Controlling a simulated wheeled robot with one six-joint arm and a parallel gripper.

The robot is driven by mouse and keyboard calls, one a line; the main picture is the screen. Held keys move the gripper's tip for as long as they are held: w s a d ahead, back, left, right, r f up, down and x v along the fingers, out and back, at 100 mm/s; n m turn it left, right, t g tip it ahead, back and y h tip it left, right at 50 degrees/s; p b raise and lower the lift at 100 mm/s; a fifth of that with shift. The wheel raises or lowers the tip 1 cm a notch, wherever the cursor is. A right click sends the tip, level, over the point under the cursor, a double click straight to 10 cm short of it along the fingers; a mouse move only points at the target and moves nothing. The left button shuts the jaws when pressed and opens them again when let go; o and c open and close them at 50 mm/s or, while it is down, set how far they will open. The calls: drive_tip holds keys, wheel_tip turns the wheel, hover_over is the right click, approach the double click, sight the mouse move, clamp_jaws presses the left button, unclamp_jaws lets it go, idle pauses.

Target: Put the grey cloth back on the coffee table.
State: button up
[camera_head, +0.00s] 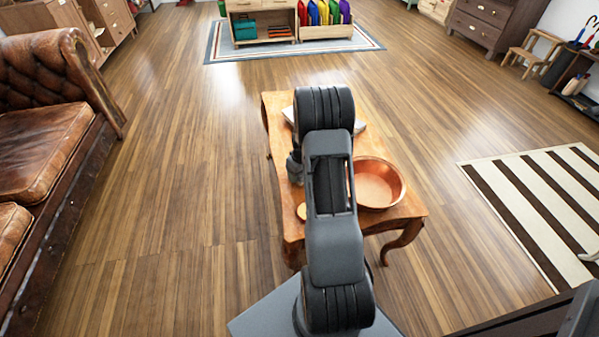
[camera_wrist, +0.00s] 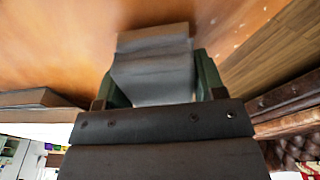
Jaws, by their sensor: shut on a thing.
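The grey cloth (camera_wrist: 152,78) is between the two dark green fingers of my gripper (camera_wrist: 158,60) in the wrist view. My gripper is shut on it, and its far end reaches past the fingertips, over the orange-brown wood of the coffee table (camera_wrist: 60,50). I cannot tell whether the cloth touches the tabletop. In the head view the coffee table (camera_head: 408,209) stands in front of me, and my arm covers its middle.
A copper bowl (camera_head: 378,184) stands on the table's right side. A pale flat object (camera_head: 288,115) lies partly hidden at the far end, and a small round thing (camera_head: 301,211) lies near the left edge. A leather sofa (camera_head: 45,150) is left, a striped rug (camera_head: 540,200) right.

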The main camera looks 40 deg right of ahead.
drive_tip(key=o, duration=1)
drive_tip(key=shift+c, duration=0.2)
drive_tip(key=shift+r, duration=0.1)
wheel_tip(320, 180, up, 14)
drive_tip(key=s+p, duration=0.1)
drive_tip(key=p, duration=0.2)
drive_tip(key=shift+s+f+p, duration=0.2)
drive_tip(key=shift+s+p, duration=0.15)
drive_tip(key=shift+d, duration=0.1)
